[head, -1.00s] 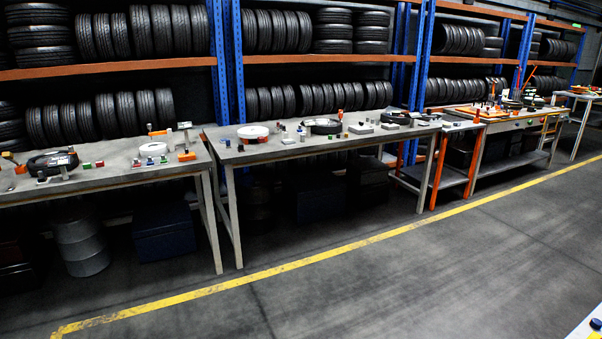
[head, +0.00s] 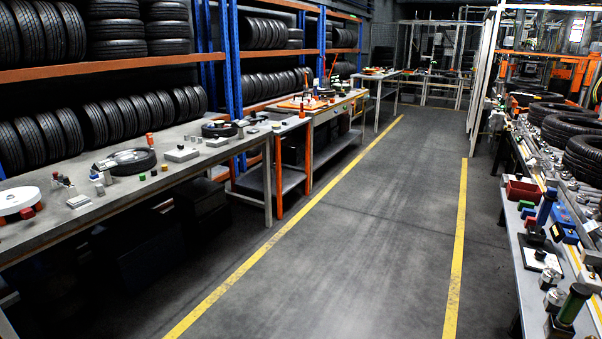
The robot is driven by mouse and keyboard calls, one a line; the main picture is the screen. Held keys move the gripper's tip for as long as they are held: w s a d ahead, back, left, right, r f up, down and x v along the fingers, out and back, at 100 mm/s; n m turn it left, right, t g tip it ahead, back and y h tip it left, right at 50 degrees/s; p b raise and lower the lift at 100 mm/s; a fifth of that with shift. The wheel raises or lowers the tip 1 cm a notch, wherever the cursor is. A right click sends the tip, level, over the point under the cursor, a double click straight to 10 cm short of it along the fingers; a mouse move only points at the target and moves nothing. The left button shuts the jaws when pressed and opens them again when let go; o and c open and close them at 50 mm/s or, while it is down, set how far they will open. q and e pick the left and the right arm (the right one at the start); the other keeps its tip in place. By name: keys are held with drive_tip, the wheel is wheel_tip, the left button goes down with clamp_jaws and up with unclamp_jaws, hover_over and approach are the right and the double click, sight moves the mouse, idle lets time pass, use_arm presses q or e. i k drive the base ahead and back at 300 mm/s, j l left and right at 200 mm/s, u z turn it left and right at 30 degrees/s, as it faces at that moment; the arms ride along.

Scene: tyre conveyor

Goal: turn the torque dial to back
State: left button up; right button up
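I cannot pick out the torque dial for certain in the head view. Several round devices stand on the left workbench (head: 50,222): a white round disc (head: 14,203) at its near end, a black ring with a pale centre (head: 132,160) in the middle, and a smaller dark ring (head: 219,129) further along. Small blocks and knobs also lie on the right bench, too small to identify as a dial. Neither of my grippers is in view.
Shelves of tyres (head: 40,145) line the left wall. A clear grey aisle (head: 350,220) runs between yellow floor lines.

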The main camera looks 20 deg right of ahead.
sight(540, 253)
drive_tip(key=i+z, duration=0.2)
drive_tip(key=z, duration=0.2)
drive_tip(key=i+z, duration=0.2)
drive_tip(key=z, duration=0.2)
drive_tip(key=i+j+z, duration=0.1)
drive_tip(key=z, duration=0.3)
drive_tip(key=i+j+z, duration=0.2)
drive_tip(key=z, duration=0.2)
drive_tip(key=i+j+z, duration=0.2)
drive_tip(key=z, duration=0.2)
drive_tip(key=i+j+z, duration=0.45)
drive_tip(key=i+l, duration=0.05)
